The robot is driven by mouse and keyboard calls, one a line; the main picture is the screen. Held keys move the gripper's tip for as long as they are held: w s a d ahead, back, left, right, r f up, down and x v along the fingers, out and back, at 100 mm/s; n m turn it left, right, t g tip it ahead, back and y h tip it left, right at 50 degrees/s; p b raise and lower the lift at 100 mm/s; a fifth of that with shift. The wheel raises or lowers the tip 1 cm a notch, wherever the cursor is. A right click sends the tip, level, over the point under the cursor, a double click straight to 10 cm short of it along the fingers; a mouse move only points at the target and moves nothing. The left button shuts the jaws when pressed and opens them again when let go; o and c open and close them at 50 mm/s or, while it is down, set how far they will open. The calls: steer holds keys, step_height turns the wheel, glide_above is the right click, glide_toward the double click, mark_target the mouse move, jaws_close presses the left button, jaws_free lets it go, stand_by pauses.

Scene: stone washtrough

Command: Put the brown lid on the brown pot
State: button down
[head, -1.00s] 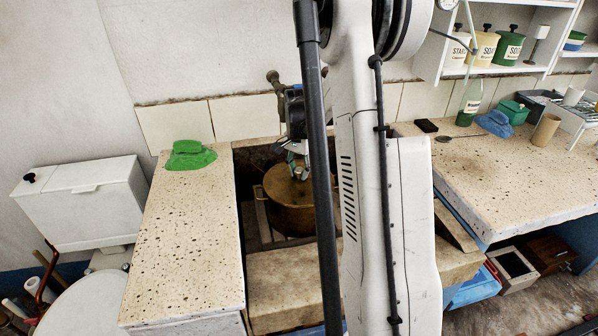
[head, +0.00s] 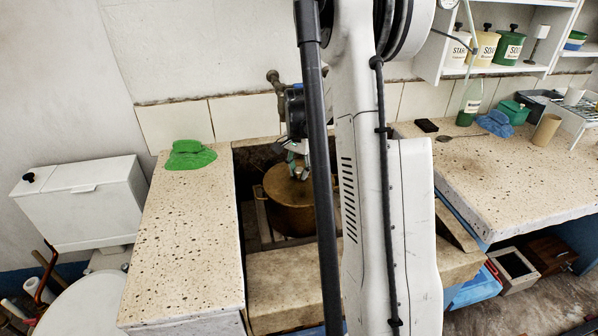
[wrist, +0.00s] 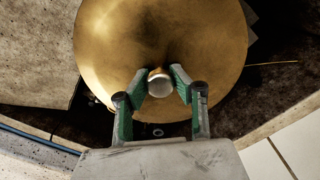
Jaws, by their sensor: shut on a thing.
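The brown pot (head: 290,218) stands upright in the sunken stone trough, partly hidden on its right by my arm. The round brown lid (head: 281,184) is over the pot's mouth and looks roughly level. I cannot tell whether it rests fully on the rim. My gripper (head: 297,168) is above the lid. In the wrist view, the lid (wrist: 160,35) fills the upper middle and hides most of the pot. My gripper's green-padded fingers (wrist: 160,84) are shut on the lid's small knob (wrist: 159,75).
A tap (head: 274,82) is on the wall behind the trough. A green cloth (head: 189,155) lies on the left stone slab (head: 185,240). The right counter (head: 500,180) holds a green bottle (head: 469,104), a blue cloth (head: 495,123) and a tan cup (head: 546,130). Most of the left slab is clear.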

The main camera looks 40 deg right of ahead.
stand_by(0.4)
steer(key=c, duration=0.9)
jaws_free()
steer(key=shift+c, duration=0.2)
steer(key=shift+r+p, duration=1.75)
steer(key=shift+r, duration=1.7)
